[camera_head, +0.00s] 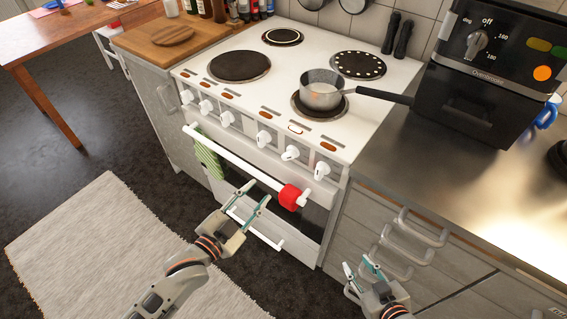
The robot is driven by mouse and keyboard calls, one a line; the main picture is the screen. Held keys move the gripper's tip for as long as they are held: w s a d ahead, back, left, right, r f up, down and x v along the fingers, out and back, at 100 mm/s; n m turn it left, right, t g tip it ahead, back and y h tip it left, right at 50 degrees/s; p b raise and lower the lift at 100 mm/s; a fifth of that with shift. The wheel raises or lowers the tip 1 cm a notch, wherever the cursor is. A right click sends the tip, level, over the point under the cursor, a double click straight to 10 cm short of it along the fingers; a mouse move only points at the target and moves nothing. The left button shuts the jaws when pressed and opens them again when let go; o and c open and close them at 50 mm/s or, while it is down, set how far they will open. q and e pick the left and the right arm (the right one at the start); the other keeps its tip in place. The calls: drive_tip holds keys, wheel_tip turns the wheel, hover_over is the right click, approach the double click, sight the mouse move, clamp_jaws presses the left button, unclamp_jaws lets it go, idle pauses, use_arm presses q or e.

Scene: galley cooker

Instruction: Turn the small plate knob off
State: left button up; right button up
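The white cooker (215,85) has a row of several white knobs on its front panel, among them a left knob (186,97), a middle knob (264,138) and a right knob (321,170). Some knobs sit at different angles; I cannot tell which one belongs to the small plate. A small dark plate (283,36) lies at the back left of the hob. My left gripper (257,191) is open and empty, in front of the oven door and below the knobs. My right gripper (358,263) is open and empty, low before the drawers.
A saucepan (322,92) stands on the front right plate, its handle pointing right. The oven handle bar (235,161) runs below the knobs, with a green towel (209,153) and a red object (289,197) on it. A black countertop oven (480,75) stands on the right counter.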

sight(286, 158)
use_arm(q)
drive_tip(key=w+d+r+m, duration=0.1)
drive_tip(key=w+d, duration=0.1)
drive_tip(key=w, duration=0.1)
drive_tip(key=w+d+r+m+h, duration=0.1)
drive_tip(key=w+d, duration=0.2)
drive_tip(key=w+d+r+m+h, duration=0.1)
drive_tip(key=w+d, duration=0.1)
drive_tip(key=w, duration=0.1)
drive_tip(key=shift+d+r+b, duration=0.25)
drive_tip(key=shift+r+b, duration=0.05)
drive_tip(key=shift+r, duration=0.05)
clamp_jaws()
